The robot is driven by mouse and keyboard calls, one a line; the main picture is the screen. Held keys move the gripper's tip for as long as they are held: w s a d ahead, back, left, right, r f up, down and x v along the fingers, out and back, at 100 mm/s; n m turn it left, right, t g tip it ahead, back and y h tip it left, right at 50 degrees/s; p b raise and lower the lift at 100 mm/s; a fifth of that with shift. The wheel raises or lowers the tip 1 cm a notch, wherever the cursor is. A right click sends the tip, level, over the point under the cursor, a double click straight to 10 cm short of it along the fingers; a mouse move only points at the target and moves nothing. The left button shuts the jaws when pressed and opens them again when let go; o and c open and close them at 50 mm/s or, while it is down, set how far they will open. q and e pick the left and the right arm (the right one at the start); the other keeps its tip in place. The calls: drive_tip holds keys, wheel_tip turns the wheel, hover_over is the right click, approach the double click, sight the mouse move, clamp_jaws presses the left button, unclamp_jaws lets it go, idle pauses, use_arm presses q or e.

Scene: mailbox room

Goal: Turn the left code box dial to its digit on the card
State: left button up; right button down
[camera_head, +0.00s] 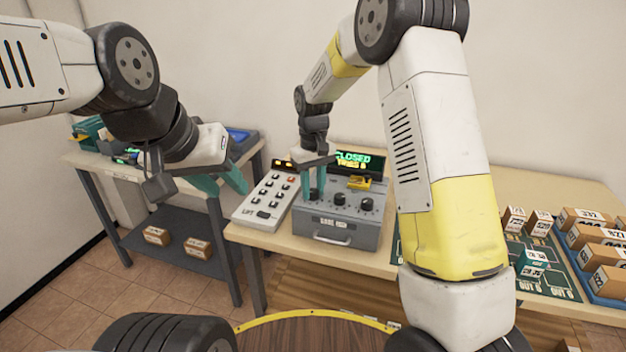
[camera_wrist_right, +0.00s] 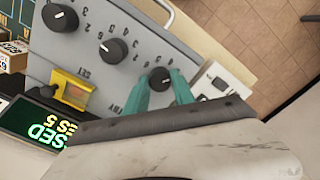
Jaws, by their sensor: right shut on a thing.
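The grey code box (camera_head: 345,228) stands on the table in the head view, with three black dials on its sloped top. My right gripper (camera_head: 314,188) reaches down to the left dial. In the right wrist view, which shows the box upside down, its teal fingers (camera_wrist_right: 161,88) are shut on the left dial (camera_wrist_right: 159,79), one on each side. The middle dial (camera_wrist_right: 113,50) and right dial (camera_wrist_right: 60,18) are free. The digit under the left dial's pointer is not readable. My left gripper (camera_head: 222,184) is open and empty, left of the table. I cannot make out the card.
A green display (camera_head: 358,160) behind the box reads CLOSED. A yellow part (camera_head: 359,182) sits on the box top beside it. A white LIFT panel (camera_head: 268,200) stands left of the box. Parcels (camera_head: 590,235) fill the right table end; a second table (camera_head: 90,160) stands left.

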sight(313, 191)
drive_tip(key=m, duration=0.4)
drive_tip(key=shift+m, duration=0.3)
drive_tip(key=m, duration=0.4)
drive_tip(key=shift+m, duration=0.3)
drive_tip(key=c, duration=1.1)
unclamp_jaws()
drive_tip(key=shift+o, duration=0.2)
wheel_tip(313, 191, up, 8)
drive_tip(key=shift+f, duration=0.25)
drive_tip(key=shift+r, duration=0.15)
